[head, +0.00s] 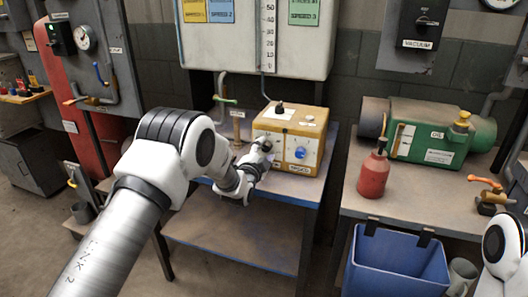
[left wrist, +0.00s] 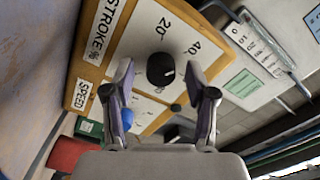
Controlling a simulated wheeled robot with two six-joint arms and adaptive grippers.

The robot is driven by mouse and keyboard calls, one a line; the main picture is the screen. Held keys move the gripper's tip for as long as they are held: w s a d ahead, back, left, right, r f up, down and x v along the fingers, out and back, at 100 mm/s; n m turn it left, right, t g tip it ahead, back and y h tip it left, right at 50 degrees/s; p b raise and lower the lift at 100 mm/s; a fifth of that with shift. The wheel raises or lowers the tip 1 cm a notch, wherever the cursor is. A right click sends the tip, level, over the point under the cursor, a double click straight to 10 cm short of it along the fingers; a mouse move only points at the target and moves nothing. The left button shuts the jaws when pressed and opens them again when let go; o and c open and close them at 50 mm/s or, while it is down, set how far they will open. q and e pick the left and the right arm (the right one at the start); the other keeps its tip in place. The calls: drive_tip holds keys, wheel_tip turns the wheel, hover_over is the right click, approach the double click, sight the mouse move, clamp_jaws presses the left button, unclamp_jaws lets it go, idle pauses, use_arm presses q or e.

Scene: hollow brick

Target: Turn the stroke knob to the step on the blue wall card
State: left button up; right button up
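The yellow control box (head: 310,122) stands on the workbench, with a blue knob (head: 300,152) on its white front panel. In the left wrist view, the black stroke knob (left wrist: 160,70) sits on a white dial with 20 and 40 readable, by the STROKE label (left wrist: 103,28). My left gripper (head: 262,147) is at the left of the panel. In the wrist view its open fingers (left wrist: 160,78) stand on either side of the stroke knob, with gaps showing. My right gripper is out of view.
A yellow card (head: 193,10) and a green card (head: 303,12) flank the blue one. A red bottle (head: 374,174) and a green oil unit (head: 430,135) stand on the right bench. A blue bin (head: 397,265) hangs at that bench's front.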

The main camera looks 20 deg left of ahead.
use_arm(q)
drive_tip(key=shift+s, duration=0.1)
drive_tip(key=s, duration=1.1)
drive_tip(key=shift+s+a, duration=0.2)
drive_tip(key=shift+s, duration=0.2)
drive_tip(key=shift+f, duration=0.1)
drive_tip(key=s+a+f+n+g+p, duration=0.1)
drive_tip(key=s+f+n+g+p, duration=0.2)
drive_tip(key=s+f+g+p, duration=1)
drive_tip(key=s+f+n+g+b, duration=0.1)
drive_tip(key=s+f+n, duration=0.2)
drive_tip(key=s, duration=0.7)
drive_tip(key=s+f+n+g+b, duration=0.2)
drive_tip(key=s+f+n, duration=0.1)
drive_tip(key=s, duration=0.7)
drive_tip(key=s+f+n+g+b, duration=0.2)
drive_tip(key=s+f+n, duration=0.2)
drive_tip(key=s, duration=0.6)
drive_tip(key=shift+s+f, duration=0.25)
drive_tip(key=shift+f, duration=0.25)
